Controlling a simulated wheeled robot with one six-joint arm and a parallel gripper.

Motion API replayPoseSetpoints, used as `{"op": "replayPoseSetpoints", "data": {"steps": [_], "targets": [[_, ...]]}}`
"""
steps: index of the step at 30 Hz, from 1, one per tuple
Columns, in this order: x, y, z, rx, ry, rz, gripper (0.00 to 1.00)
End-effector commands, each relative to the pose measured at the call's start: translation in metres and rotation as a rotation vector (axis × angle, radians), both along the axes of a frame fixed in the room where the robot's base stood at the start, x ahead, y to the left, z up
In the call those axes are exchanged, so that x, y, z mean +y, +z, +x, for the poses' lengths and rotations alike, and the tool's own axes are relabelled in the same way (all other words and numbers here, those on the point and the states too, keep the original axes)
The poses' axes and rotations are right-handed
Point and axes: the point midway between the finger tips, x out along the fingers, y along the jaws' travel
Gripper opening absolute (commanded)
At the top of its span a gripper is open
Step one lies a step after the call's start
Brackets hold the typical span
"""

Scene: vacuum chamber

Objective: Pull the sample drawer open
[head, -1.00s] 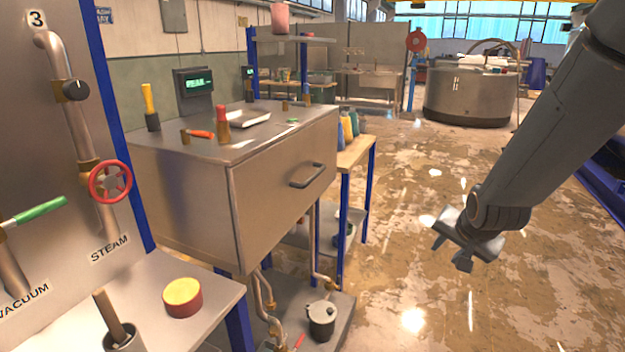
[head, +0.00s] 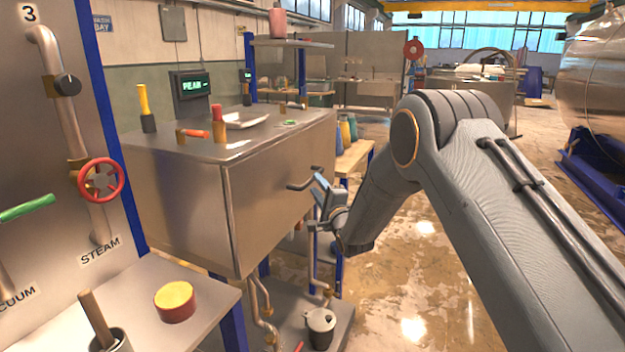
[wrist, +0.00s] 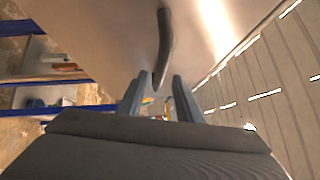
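The sample drawer's steel front (head: 262,213) is on the right side of a metal cabinet in the head view. Its dark bar handle (head: 303,183) stands out near the upper right of that front. My gripper (head: 319,186) is at the handle's right end. In the wrist view the handle (wrist: 165,45) runs down from the top toward the space between the two fingers of my gripper (wrist: 159,80). The fingers are apart, one on each side of the handle's lower end, with gaps visible. Contact cannot be made out. The drawer front looks flush with the cabinet.
The cabinet top (head: 165,138) carries a tray and small tools. A bench with a red-and-yellow tin (head: 175,300) is at the lower left, beside a panel with a red valve wheel (head: 101,180). Open floor lies to the right.

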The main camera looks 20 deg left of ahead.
Motion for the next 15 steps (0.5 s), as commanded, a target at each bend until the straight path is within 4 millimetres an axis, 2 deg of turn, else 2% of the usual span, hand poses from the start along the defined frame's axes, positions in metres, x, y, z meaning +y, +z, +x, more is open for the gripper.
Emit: {"op": "replayPoseSetpoints", "data": {"steps": [6,15], "targets": [[0.021,0.005,0.024,0.000,-0.001,-0.001,0.32],[0.034,0.007,0.041,0.001,-0.001,-0.002,0.32]]}}
